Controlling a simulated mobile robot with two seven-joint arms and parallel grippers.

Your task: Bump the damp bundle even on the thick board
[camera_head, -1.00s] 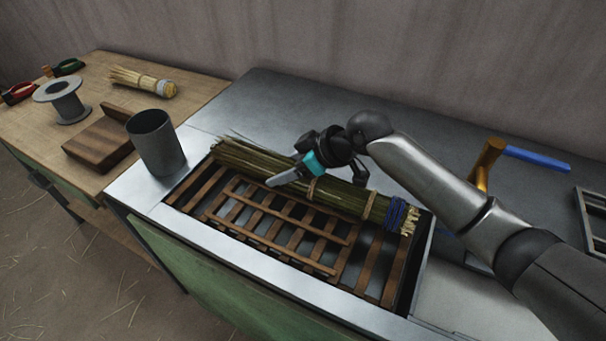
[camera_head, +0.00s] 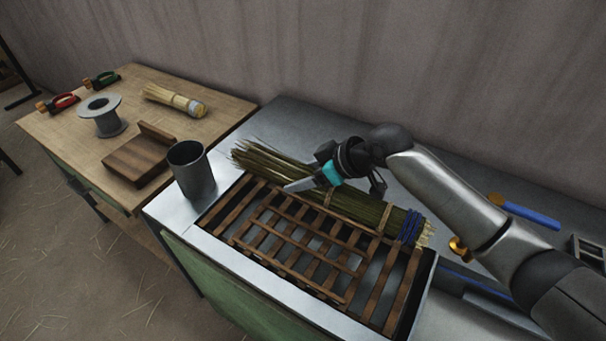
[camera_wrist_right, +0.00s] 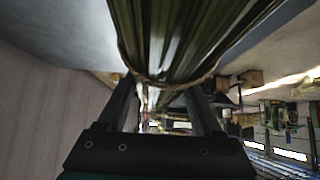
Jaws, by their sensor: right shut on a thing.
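The damp bundle (camera_head: 375,208) is a long sheaf of green-brown straw with tan ties and a blue band near its right end. My right gripper (camera_head: 307,183) is shut around its middle and holds it roughly level, apparently a little above the slatted rack. In the right wrist view the straw of the bundle (camera_wrist_right: 180,35) and a tie cross between the two fingers. The thick board (camera_head: 138,160), a dark wooden block with a raised back edge, lies on the wooden table at left, well away from the bundle. My left gripper is not in view.
The slatted wooden rack (camera_head: 300,245) sits in the metal bench. A grey cup (camera_head: 192,172) stands between the rack and the board. On the table are a grey spool (camera_head: 102,116), a pale bundle (camera_head: 174,100) and red and green-handled tools. A blue-handled tool (camera_head: 530,216) lies right.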

